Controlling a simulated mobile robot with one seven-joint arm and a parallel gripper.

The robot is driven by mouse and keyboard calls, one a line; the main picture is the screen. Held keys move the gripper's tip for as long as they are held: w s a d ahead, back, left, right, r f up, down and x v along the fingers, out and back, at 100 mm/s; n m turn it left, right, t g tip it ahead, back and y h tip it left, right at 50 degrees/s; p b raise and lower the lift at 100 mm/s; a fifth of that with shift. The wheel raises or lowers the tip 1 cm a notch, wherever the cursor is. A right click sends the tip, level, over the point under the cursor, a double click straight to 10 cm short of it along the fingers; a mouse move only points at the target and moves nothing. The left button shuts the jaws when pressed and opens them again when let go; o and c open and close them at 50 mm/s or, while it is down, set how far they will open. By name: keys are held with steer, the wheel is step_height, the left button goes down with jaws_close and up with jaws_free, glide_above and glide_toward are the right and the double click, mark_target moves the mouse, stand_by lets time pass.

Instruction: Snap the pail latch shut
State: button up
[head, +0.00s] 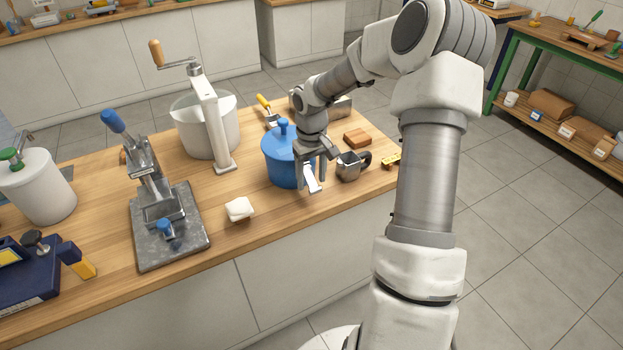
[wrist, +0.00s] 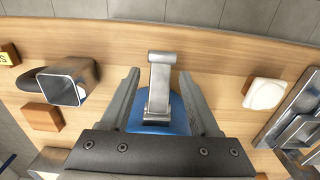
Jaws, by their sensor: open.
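The blue pail (head: 280,162) with its round-knobbed blue lid stands on the wooden bench. Its silver latch (head: 313,186) juts out from the pail's front side. In the wrist view the latch (wrist: 159,88) is a metal arm with a wider crossbar at its far end, sticking out past the blue pail (wrist: 176,118). My gripper (head: 312,176) is open at the pail's right front. In the wrist view the fingers of my gripper (wrist: 159,76) stand on either side of the latch, with a gap on both sides. My wrist hides part of the pail.
A steel mug (head: 350,168) and a brown block (head: 357,138) stand close right of my gripper. A crank-handled white bucket (head: 190,128) stands behind. The bench's front edge is near.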

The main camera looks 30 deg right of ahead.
mark_target(312, 181)
steer(key=shift+f, duration=0.15)
steer(key=shift+c, duration=0.3)
jaws_close()
steer(key=shift+f+b, duration=0.1)
steer(key=shift+b, duration=0.2)
steer(key=t+b, duration=0.1)
steer(key=f+t+b, duration=0.1)
steer(key=shift+t, duration=0.4)
steer(key=t+b, duration=0.2)
steer(key=shift+w+f+t, duration=0.1)
steer(key=shift+f+t, duration=0.15)
steer(key=shift+t, duration=0.05)
steer(key=t, duration=0.1)
steer(key=t+b, duration=0.2)
steer(key=shift+w+f+t, duration=0.4)
steer(key=shift+w+t+b, duration=0.2)
steer(key=shift+t+b, duration=0.35)
steer(key=shift+t, duration=0.15)
steer(key=shift+r, duration=0.1)
